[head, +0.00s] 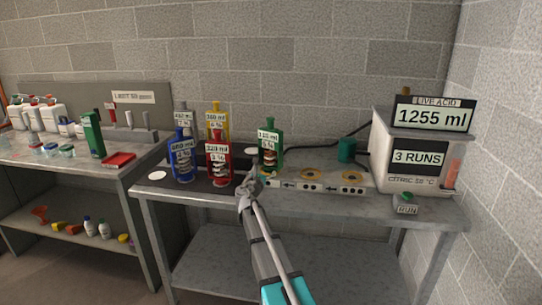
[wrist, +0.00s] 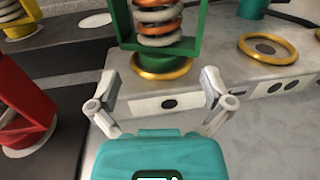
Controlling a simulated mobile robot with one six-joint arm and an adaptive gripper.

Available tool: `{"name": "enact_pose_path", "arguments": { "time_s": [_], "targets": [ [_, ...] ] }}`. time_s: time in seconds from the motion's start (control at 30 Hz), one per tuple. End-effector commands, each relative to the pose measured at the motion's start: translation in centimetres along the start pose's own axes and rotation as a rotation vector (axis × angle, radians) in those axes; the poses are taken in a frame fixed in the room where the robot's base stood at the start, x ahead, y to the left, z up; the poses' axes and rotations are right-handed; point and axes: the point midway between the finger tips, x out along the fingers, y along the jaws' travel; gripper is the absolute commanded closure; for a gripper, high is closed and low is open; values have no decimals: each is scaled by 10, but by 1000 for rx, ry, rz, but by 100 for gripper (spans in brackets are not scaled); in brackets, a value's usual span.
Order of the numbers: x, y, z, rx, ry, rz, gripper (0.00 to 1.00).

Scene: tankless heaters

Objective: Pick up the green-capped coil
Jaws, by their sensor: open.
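The green-capped coil (head: 270,147) stands upright on a gold ring at the left end of a pale block on the right bench. The coil is beyond the fingertips.
A red-framed coil (head: 218,160) stands close left of my gripper, beside blue (head: 182,160) and yellow (head: 225,110) ones. Two empty gold rings (head: 311,174) and a green cylinder (head: 346,150) are to the right. A white heater machine (head: 385,150) stands at the right end.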

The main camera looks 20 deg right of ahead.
Motion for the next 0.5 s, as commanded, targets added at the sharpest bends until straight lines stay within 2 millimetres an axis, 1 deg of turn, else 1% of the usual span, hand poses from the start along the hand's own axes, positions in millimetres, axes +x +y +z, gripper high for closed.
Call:
{"name": "enact_pose_path", "arguments": {
  "time_s": [0.03,0.2,0.33,0.5],
  "targets": [
    [10,1,0,0,0,-1,0],
    [26,2,0,0,0,1,0],
    [31,1,0,0,0,1,0],
    [30,1,0,0,0,2,0]
  ]
}}
